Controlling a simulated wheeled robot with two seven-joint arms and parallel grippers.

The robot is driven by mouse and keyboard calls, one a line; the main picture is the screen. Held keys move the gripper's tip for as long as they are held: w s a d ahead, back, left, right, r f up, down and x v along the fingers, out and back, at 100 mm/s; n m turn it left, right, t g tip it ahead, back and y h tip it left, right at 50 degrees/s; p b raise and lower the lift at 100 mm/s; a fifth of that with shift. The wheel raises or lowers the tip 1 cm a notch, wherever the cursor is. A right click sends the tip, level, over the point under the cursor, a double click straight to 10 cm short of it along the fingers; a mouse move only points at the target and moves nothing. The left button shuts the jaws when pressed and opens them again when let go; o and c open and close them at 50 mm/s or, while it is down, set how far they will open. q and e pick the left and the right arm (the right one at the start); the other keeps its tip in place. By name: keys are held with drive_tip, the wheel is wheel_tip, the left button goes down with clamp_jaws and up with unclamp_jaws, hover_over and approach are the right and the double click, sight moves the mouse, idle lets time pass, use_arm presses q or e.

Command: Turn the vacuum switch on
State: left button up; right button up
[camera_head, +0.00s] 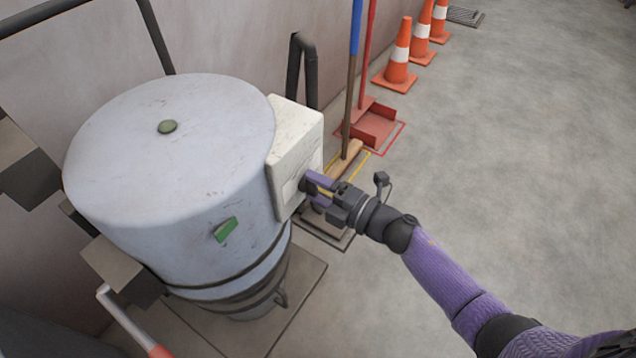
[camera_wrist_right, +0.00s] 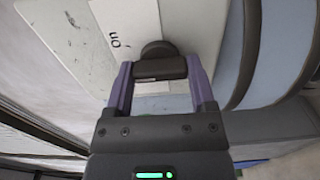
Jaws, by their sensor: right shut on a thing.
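The vacuum is a large pale blue drum (camera_head: 170,160) with a white switch box (camera_head: 297,145) on its right side. In the right wrist view a dark switch knob (camera_wrist_right: 160,66) with a round base sits on a pale plate (camera_wrist_right: 128,22) marked "on", which reads upside down. My right gripper (camera_head: 309,187) is at the face of the box and hides most of the knob in the head view. In the wrist view its two purple fingers (camera_wrist_right: 159,78) are shut on the knob, one at each end. My left gripper is not in view.
A broom (camera_head: 346,155) and a red dustpan (camera_head: 374,124) stand behind the box, by the wall. Orange cones (camera_head: 397,60) stand farther back. A black bent pipe (camera_head: 294,70) rises behind the box. The grey floor (camera_head: 500,150) at right is clear.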

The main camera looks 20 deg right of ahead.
drive_tip(key=m+p, duration=0.1)
drive_tip(key=m, duration=0.2)
drive_tip(key=shift+m, duration=1)
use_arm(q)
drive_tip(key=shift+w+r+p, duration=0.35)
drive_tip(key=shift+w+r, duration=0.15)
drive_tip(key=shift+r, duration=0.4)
use_arm(e)
drive_tip(key=shift+m, duration=0.4)
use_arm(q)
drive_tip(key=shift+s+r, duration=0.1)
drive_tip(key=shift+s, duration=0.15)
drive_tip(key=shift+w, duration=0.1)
